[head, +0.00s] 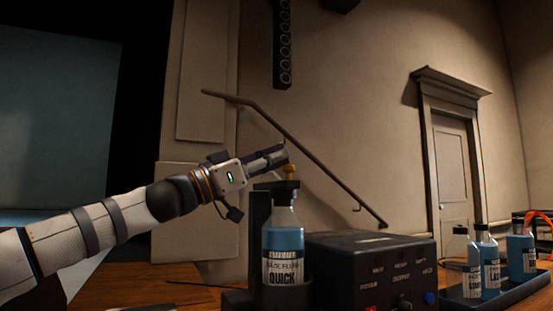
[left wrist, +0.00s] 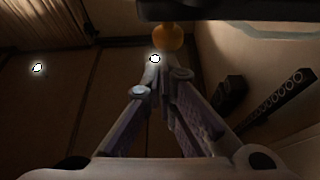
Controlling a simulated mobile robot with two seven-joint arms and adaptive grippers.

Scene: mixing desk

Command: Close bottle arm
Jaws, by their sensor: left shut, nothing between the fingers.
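A bottle (head: 283,240) of blue liquid, with a label reading "QUICK", stands upright in a black holder (head: 257,215). A dark arm (head: 276,185) lies across the bottle's top and carries an orange knob (head: 290,171). My left gripper (head: 283,153) is shut and empty, with its fingertips just above the knob. In the left wrist view the closed fingertips (left wrist: 166,72) are close to the orange knob (left wrist: 167,38), which sits against a dark bar (left wrist: 225,12). I cannot tell whether they touch. My right gripper is not in view.
A black control box (head: 370,262) with knobs stands right of the bottle. A black tray (head: 500,297) with several blue bottles (head: 488,262) is at the right. A handrail (head: 310,160) runs along the wall behind. The space above the box is clear.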

